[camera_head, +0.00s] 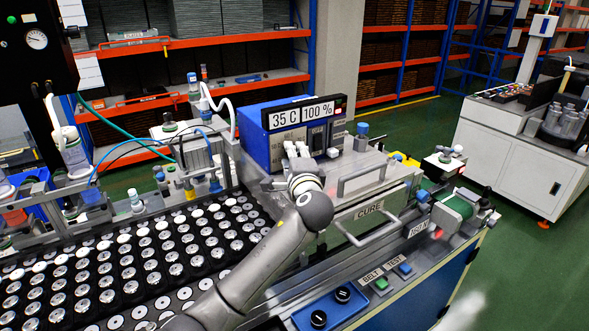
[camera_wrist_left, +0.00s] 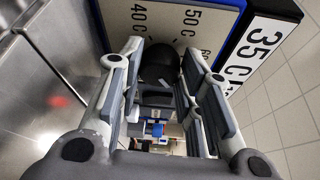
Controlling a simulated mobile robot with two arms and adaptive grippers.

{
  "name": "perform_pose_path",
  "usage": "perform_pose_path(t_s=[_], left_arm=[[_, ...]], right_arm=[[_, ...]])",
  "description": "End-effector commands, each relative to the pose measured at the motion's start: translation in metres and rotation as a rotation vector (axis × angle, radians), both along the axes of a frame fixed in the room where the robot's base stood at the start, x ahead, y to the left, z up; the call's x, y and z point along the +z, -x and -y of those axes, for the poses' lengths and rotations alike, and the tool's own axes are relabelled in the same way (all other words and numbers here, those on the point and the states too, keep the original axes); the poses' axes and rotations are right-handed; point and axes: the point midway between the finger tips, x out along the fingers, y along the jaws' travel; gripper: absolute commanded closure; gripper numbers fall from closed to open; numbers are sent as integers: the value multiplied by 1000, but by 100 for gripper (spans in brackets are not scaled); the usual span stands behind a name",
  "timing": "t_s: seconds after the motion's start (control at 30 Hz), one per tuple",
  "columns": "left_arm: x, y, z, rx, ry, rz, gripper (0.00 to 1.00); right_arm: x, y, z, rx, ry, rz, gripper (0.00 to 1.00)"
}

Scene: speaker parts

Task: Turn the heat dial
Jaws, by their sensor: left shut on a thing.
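The heat dial (camera_wrist_left: 160,66) is a dark round knob on a white scale plate (camera_wrist_left: 175,18) marked 40 C and 50 C, in the left wrist view. My left gripper (camera_wrist_left: 160,54) is shut on the dial, one finger on each side. In the head view my left gripper (camera_head: 299,152) reaches the front of the blue control box (camera_head: 258,150) and hides the heat dial. The display (camera_head: 300,115) above reads 35 C and 100 %; its 35 C also shows in the left wrist view (camera_wrist_left: 262,55). My right gripper is not in view.
Right of my gripper is a second dark knob (camera_head: 314,140) on its own plate. The CURE oven (camera_head: 368,212) with metal handles stands below and right. A tray of speaker parts (camera_head: 130,262) lies left. BELT and TEST buttons (camera_head: 381,284) are in front.

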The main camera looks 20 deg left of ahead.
Motion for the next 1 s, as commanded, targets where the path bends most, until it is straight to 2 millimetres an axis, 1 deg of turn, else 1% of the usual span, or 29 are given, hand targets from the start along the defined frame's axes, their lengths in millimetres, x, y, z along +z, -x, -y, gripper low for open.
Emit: perform_pose_path(t_s=[0.03, 0.23, 0.4, 0.77, 0.8, 0.97, 1.0], left_arm=[[-7, 0, 0, 0, 18, 17, 91], [-5, 0, 0, 0, 62, 74, 91], [-4, 0, 0, 1, 80, 95, 91], [-3, 0, 0, 2, 82, 97, 91], [-3, 0, 0, 2, 82, 97, 66], [-3, 0, 0, 0, 81, 98, 45], [-3, 0, 0, 0, 81, 99, 45]], right_arm=[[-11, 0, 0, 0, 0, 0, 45], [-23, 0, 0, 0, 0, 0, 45], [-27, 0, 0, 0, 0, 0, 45], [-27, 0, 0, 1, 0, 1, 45], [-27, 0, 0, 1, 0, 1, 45], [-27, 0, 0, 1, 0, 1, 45], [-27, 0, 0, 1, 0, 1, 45]])
